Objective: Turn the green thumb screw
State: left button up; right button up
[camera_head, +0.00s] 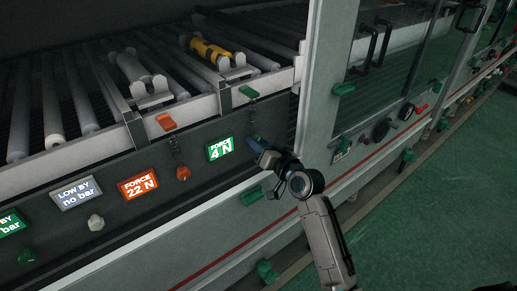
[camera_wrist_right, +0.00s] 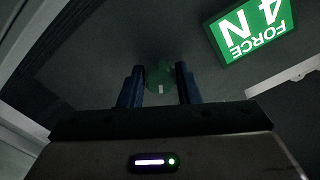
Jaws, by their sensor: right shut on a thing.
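The green thumb screw (camera_wrist_right: 159,76) shows in the right wrist view on the dark panel, between the two blue fingers of my right gripper (camera_wrist_right: 160,88). The fingers are closed on it from both sides, and a small pale mark shows on its near edge. In the head view my right gripper (camera_head: 254,143) reaches the panel just right of the green "FORCE 4 N" display (camera_head: 220,148), and it hides the screw there. That display also shows upside down in the wrist view (camera_wrist_right: 250,28). My left gripper is not in view.
An orange "FORCE 22 N" display (camera_head: 138,184) has an orange knob (camera_head: 183,173) beside it. A white knob (camera_head: 96,222) and another green knob (camera_head: 26,255) sit further left. A roller conveyor (camera_head: 50,115) runs above the panel. A cabinet with black handles (camera_head: 371,50) stands right.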

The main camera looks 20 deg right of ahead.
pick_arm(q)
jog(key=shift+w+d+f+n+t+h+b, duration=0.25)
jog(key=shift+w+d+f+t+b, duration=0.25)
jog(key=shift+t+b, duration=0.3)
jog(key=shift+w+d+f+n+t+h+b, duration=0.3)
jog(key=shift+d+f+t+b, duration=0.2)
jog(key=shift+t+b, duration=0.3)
pick_arm(e)
jog(key=shift+f+n, duration=0.15)
jog(key=shift+n, duration=2.75)
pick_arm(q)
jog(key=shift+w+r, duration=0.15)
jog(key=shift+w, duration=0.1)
pick_arm(e)
jog(key=shift+d, duration=0.1)
jog(key=o, duration=1)
